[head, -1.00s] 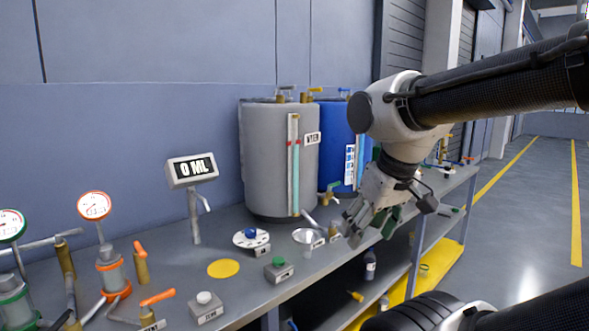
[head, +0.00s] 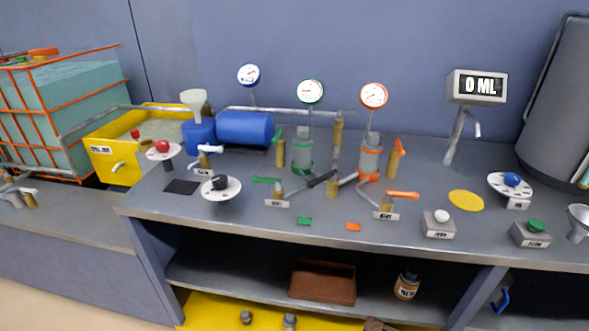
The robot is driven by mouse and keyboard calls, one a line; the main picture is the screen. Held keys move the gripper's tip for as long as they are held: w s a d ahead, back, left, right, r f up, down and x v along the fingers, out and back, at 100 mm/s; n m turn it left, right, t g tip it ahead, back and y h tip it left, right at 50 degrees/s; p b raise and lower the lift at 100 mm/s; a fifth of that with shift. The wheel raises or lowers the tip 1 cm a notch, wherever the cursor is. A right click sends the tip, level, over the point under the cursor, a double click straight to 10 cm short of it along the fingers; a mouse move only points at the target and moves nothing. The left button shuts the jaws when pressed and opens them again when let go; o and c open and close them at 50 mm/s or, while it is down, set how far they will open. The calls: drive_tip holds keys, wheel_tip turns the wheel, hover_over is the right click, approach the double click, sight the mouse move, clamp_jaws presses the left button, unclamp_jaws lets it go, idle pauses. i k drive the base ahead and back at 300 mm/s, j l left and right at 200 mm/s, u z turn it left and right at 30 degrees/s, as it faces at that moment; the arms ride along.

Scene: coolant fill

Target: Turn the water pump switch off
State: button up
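Several rotary knobs on white dials stand on the bench in the head view. A red knob (head: 162,146) is at the left beside the yellow tank, a black knob (head: 220,183) is near the bench's front left, and a blue knob (head: 512,179) is at the right. Their labels are too small to read, so I cannot tell which one is the water pump switch or how it is set. My gripper is out of view.
A yellow tank (head: 108,167) and an orange-framed water tank (head: 85,95) stand at the left. Gauges, valves with green and orange handles, and a blue cylinder (head: 245,128) fill the bench's middle. A display (head: 477,86) reads 0 ML. The front bench edge (head: 330,240) is largely clear.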

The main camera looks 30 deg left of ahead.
sight(219, 182)
drive_tip(key=u, duration=1.75)
